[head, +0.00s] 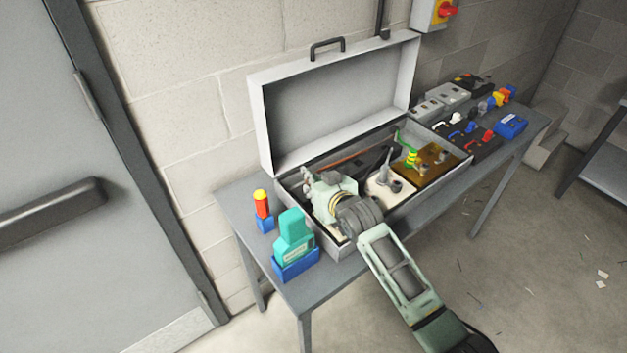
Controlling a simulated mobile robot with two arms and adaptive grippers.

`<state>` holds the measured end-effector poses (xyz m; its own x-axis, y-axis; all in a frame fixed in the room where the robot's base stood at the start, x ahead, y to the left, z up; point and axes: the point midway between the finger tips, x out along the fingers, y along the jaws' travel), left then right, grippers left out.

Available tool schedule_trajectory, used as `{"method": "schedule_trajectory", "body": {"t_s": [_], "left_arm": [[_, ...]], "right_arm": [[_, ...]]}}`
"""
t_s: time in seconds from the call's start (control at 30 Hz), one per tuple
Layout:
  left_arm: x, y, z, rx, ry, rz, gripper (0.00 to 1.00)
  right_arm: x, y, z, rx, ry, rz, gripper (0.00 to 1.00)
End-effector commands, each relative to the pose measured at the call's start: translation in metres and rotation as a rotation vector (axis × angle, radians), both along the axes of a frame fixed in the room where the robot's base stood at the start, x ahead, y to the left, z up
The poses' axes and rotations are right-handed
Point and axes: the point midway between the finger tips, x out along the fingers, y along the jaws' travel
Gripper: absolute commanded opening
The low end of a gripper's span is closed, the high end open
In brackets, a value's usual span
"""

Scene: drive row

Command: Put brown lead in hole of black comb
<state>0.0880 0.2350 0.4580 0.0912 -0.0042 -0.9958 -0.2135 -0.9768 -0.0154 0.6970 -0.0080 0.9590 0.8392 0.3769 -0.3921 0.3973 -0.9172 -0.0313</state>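The open grey metal box (345,248) stands on the bench with its lid up. A thin reddish-brown strip (346,160), which looks like the brown lead, runs along the box's back inside. A black part (378,161) lies in the middle of the box and may be the black comb; its holes are too small to make out. My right gripper (310,178) reaches over the left end of the box, left of the black part. Its fingers are small and partly hidden by its own body, so its grip cannot be told. My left gripper is not in view.
A brown block (436,170) with a green-yellow lead (411,157) and a white block (377,190) sit in the box's right half. A teal bottle (293,237) in a blue holder and a red-yellow item (261,203) stand left. Several devices fill the bench's right end.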

Motion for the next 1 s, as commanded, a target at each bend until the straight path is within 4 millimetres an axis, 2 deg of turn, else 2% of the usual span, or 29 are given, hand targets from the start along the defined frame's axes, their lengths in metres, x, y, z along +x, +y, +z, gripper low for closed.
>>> {"method": "schedule_trajectory", "body": {"t_s": [0.17,0.2,0.4,0.77,1.0], "left_arm": [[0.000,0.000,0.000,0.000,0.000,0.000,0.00],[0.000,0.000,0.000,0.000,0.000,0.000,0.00],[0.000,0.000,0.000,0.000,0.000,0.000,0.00],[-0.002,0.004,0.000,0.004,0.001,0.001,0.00],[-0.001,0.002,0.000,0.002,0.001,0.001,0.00]], "right_arm": [[0.000,0.000,0.000,-0.001,0.002,0.000,0.00],[0.000,0.000,-0.001,-0.001,0.002,0.000,0.18],[0.000,0.000,-0.001,-0.001,0.002,0.000,0.36],[-0.002,-0.001,0.000,-0.001,0.003,0.000,0.37],[-0.022,-0.010,0.009,0.000,0.001,0.000,0.37]]}}
